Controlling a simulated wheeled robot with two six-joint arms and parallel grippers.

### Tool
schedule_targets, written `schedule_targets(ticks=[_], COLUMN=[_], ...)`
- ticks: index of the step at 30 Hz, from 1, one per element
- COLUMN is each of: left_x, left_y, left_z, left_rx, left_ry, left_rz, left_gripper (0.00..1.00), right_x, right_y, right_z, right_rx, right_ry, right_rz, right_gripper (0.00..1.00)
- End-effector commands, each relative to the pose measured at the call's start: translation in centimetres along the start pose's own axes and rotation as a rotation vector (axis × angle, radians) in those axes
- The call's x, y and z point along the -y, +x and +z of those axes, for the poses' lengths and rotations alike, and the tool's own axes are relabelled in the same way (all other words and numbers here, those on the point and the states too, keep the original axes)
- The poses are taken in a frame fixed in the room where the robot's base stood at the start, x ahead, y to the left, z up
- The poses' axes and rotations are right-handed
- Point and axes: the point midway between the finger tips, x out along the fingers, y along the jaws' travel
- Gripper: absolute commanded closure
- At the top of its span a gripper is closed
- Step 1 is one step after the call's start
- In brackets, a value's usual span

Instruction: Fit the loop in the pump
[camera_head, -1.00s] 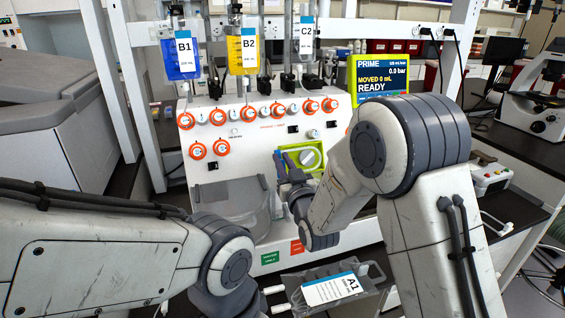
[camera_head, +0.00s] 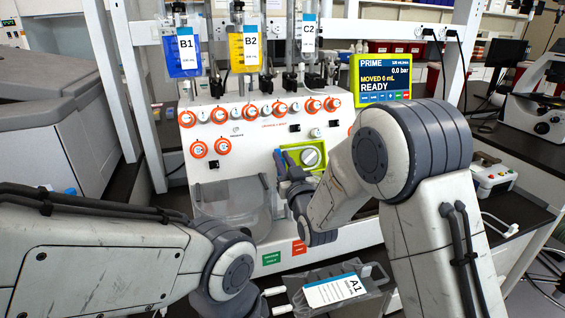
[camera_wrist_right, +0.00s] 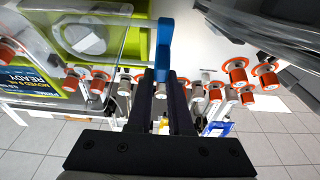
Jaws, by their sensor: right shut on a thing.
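The pump is a lime-green unit (camera_head: 306,154) with a pale round rotor, on the front of the white processor. Its green body (camera_wrist_right: 62,14) and rotor also show at the upper left of the right wrist view, behind a clear panel. My right gripper (camera_head: 284,166) is at the pump's left side. In the wrist view its dark fingers (camera_wrist_right: 166,82) are shut on a blue piece (camera_wrist_right: 164,40) that sticks up past the tips.
A clear vessel (camera_head: 230,205) stands at the machine's front. Bags B1 (camera_head: 184,48), B2 (camera_head: 249,50) and C2 (camera_head: 308,42) hang above orange-ringed valves. Bag A1 (camera_head: 345,288) is low in front. The screen (camera_head: 381,80) reads READY.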

Motion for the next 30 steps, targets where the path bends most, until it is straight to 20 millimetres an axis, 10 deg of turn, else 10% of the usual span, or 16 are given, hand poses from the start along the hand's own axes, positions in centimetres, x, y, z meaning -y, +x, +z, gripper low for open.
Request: schedule_targets(ticks=[20, 21, 23, 30], left_x=[0.03, 0.03, 0.03, 0.03], left_y=[0.41, 0.41, 0.41, 0.41], left_z=[0.02, 0.02, 0.02, 0.02], left_rx=[0.000, 0.000, 0.000, 0.000], left_ry=[0.000, 0.000, 0.000, 0.000], left_rz=[0.000, 0.000, 0.000, 0.000], left_gripper=[0.50, 0.50, 0.50, 0.50], right_x=[0.00, 0.00, 0.00, 0.00], right_y=[0.54, 0.54, 0.54, 0.53], right_z=[0.26, 0.26, 0.25, 0.27], right_rx=[0.000, 0.000, 0.000, 0.000], right_ry=[0.000, 0.000, 0.000, 0.000], right_rz=[0.000, 0.000, 0.000, 0.000], right_gripper=[1.00, 0.66, 0.47, 0.47])
